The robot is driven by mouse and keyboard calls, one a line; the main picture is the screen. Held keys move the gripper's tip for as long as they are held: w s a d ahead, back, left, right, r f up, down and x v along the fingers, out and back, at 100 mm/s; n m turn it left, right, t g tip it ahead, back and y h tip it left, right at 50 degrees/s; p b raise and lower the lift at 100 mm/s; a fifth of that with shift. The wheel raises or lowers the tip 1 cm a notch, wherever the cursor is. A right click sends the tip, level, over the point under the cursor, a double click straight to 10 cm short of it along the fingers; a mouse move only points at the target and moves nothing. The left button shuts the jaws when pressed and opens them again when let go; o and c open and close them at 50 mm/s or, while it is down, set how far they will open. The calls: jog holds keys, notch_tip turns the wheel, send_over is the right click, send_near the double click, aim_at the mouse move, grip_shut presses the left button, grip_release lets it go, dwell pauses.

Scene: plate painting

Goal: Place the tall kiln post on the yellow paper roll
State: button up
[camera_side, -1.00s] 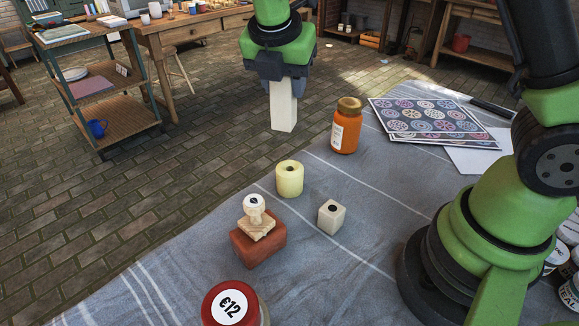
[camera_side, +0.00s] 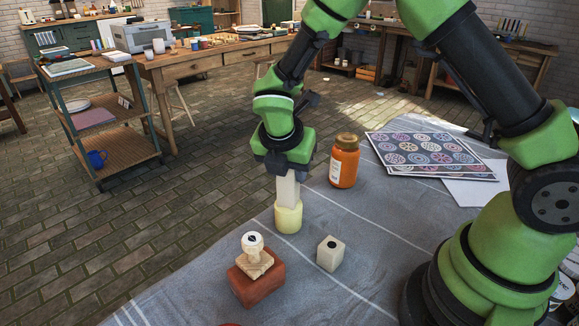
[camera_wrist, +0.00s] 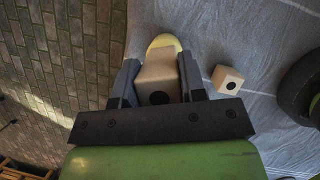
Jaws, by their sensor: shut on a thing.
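The tall kiln post (camera_side: 288,191) is a pale, square-sided block held upright in my gripper (camera_side: 287,176). Its lower end meets the top of the yellow paper roll (camera_side: 288,218) in the side view. I cannot tell whether its weight rests there. The roll stands upright on the grey cloth. In the wrist view, my gripper (camera_wrist: 160,85) is shut on the post (camera_wrist: 157,68), with a finger on each side. The yellow roll (camera_wrist: 164,41) shows only as a curved edge beyond the post, the rest hidden.
A short pale block with a dark hole (camera_side: 331,253) stands right of the roll. A wooden stamp (camera_side: 254,256) sits on a red-brown brick (camera_side: 257,287) in front. An orange jar (camera_side: 344,162) stands behind right, near patterned sheets (camera_side: 428,152). The cloth's left edge is near the roll.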

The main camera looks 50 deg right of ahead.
jog(key=shift+f, duration=0.1)
jog(key=o, duration=1)
jog(key=shift+o, duration=0.2)
jog(key=v, duration=1.2)
jog(key=s+d+r+m+t+y, duration=0.1)
jog(key=s+r+m+t+y, duration=0.1)
jog(key=s+m, duration=0.7)
jog(key=s+d+r+m+t+y, duration=0.1)
jog(key=s+r+m+t+y, duration=0.2)
jog(key=m, duration=1.4)
jog(key=s+r+y, duration=0.1)
jog(key=s+r, duration=0.2)
jog(key=s, duration=0.3)
jog(key=shift+d+r+m, duration=0.25)
jog(key=shift+r+m, duration=0.15)
